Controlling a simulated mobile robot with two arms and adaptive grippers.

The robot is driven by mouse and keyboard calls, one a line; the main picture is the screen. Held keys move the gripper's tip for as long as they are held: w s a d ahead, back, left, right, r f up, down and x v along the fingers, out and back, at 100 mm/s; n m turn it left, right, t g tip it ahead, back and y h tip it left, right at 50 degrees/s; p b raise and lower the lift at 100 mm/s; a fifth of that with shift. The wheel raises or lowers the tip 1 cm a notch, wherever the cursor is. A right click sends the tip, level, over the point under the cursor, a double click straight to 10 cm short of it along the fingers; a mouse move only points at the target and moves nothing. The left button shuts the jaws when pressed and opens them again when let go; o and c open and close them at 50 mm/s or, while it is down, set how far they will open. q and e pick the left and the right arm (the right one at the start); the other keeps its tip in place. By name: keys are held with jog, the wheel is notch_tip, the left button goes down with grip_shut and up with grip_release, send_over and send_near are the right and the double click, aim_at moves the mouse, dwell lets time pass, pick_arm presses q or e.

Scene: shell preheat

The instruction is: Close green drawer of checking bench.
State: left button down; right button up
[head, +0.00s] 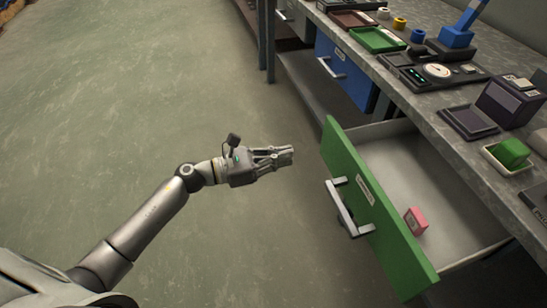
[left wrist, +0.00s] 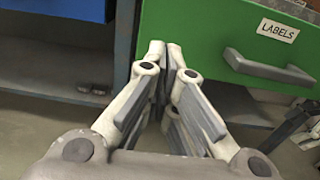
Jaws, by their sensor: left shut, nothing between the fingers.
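The green drawer (head: 358,205) of the checking bench (head: 440,110) stands pulled out, with its pale inside open to view. A grey bar handle (head: 346,210) is on its front. A pink block (head: 415,221) lies inside the drawer. My left gripper (head: 290,155) is shut and empty, a short way left of the drawer front near its far end. In the left wrist view my shut fingers (left wrist: 165,55) point at the left edge of the green front (left wrist: 225,40), with the handle (left wrist: 268,68) to their right.
A shut blue drawer (head: 345,72) is farther along the bench. The floor (head: 150,100) left of the bench is clear.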

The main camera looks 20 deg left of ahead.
aim_at(326, 147)
pick_arm(q)
jog(key=x, duration=0.9)
pick_arm(e)
jog(key=shift+w+f, duration=0.25)
jog(key=shift+f, duration=0.35)
pick_arm(q)
jog(key=shift+d, duration=0.1)
pick_arm(e)
jog(key=shift+f, duration=0.1)
